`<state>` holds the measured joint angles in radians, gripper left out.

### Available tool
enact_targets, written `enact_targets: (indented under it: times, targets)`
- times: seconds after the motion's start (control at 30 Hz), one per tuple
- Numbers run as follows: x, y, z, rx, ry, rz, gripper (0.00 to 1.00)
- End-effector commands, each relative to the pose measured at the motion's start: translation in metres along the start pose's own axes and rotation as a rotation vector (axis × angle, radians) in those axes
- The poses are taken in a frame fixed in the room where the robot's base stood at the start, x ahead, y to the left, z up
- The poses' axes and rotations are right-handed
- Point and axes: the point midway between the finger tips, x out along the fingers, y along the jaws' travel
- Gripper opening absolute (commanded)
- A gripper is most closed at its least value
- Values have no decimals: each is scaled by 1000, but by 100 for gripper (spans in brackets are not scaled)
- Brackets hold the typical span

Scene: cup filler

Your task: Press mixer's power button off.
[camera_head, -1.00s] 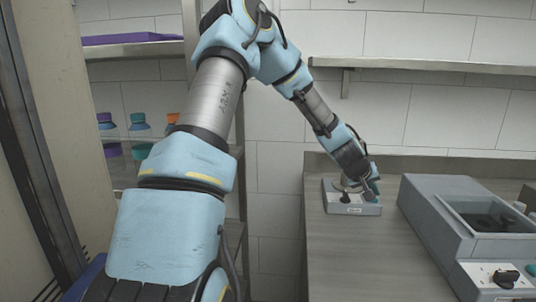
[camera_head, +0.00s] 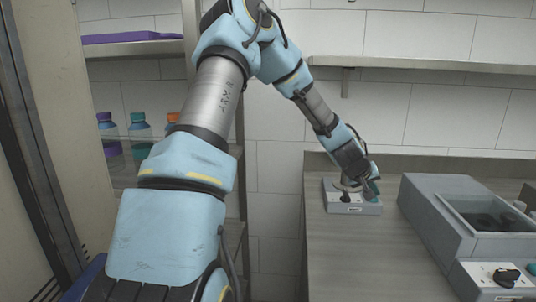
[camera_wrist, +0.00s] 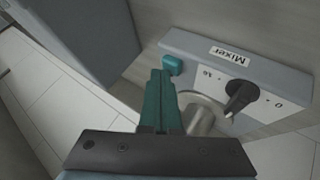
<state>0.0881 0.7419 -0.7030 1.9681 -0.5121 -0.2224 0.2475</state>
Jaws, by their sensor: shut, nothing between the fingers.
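The mixer (camera_head: 352,209) is a grey box with a light top panel on the counter. The wrist view shows its "Mixer" label (camera_wrist: 230,56), a black dial knob (camera_wrist: 241,96) and a teal power button (camera_wrist: 172,65) near one corner of the panel. My gripper (camera_wrist: 161,75) has its teal fingers shut and empty. Its tips are right beside the button in the wrist view; I cannot tell whether they touch it. In the head view my gripper (camera_head: 372,189) is low over the mixer's right side and the button is hidden.
A metal cylinder on a round plate (camera_wrist: 205,113) stands on the mixer panel close to my fingers. A larger grey machine (camera_head: 440,215) with an open basin and knob stands to the right on the counter (camera_head: 350,260). Bottles (camera_head: 139,123) stand on a shelf at left.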

Motion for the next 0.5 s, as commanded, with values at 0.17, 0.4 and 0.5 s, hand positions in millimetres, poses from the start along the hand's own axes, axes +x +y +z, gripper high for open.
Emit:
enact_targets:
  times: [0.17, 0.4, 0.5]
  targets:
    - [-7, 5, -4, 1, -1, 0, 0]
    - [-7, 5, -5, 0, -1, 0, 0]
    - [-8, 6, -5, 1, -1, 0, 0]
